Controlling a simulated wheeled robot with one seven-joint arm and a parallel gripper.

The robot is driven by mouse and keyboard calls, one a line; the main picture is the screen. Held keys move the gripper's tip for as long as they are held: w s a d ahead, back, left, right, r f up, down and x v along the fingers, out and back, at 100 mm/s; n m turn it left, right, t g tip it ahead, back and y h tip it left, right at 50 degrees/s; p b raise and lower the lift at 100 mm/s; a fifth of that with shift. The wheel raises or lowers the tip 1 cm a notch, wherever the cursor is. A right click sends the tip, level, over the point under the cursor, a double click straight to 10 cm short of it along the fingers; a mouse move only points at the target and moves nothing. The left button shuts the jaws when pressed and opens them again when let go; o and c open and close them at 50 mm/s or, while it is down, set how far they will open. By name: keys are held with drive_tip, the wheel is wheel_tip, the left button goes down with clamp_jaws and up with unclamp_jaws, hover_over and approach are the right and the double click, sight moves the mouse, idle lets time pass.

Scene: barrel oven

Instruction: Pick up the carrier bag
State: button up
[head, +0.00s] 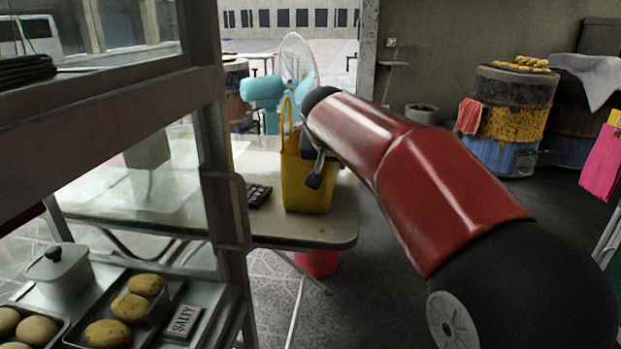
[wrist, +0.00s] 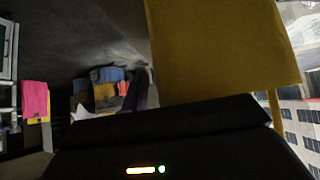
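The yellow carrier bag (head: 303,192) stands upright on the table near its right end, its handle loop rising above it. My arm covers the bag's upper right part. My gripper (head: 316,172) is at the bag's right side, with one dark finger showing in front of the bag. In the wrist view the bag (wrist: 220,50) fills the upper right, very close beyond the dark gripper body. The fingertips are mostly hidden, so I cannot tell whether they are closed on the bag.
The table (head: 335,230) also holds a dark keypad-like object (head: 258,194) left of the bag and a teal fan (head: 265,90) shows behind it. A shelf frame (head: 230,215) stands at front left with potatoes on trays. A red bucket (head: 317,262) is under the table. Open floor lies right.

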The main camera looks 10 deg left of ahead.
clamp_jaws()
drive_tip(key=shift+r, duration=0.1)
idle(0.4)
